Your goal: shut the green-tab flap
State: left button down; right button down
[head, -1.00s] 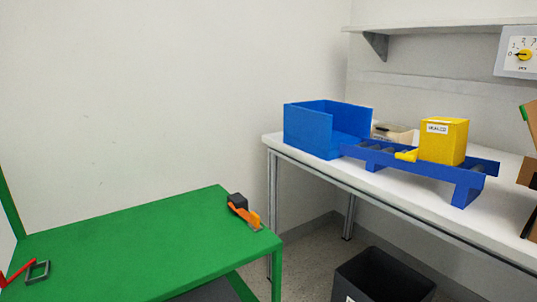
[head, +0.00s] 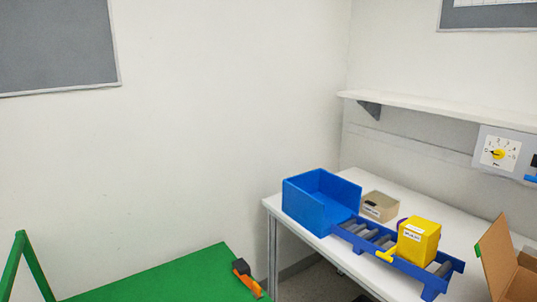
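A brown cardboard carton (head: 524,285) stands at the right edge of the head view, on the white table, and is cut off by the frame. A flap (head: 496,262) stands up on its left side, tilted, with a small green tab (head: 478,250) at its left edge. The carton looks open at the top, but its other flaps and inside show only in part. Neither of my grippers is in view.
The white table (head: 385,192) holds a blue bin (head: 305,207), a beige box (head: 380,206), a blue roller conveyor (head: 365,236) and a yellow box (head: 418,243). A dial panel (head: 499,150) hangs under the shelf (head: 430,110). A green table (head: 165,285) is at lower left.

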aim_at(496, 250)
jog(key=z, duration=1.35)
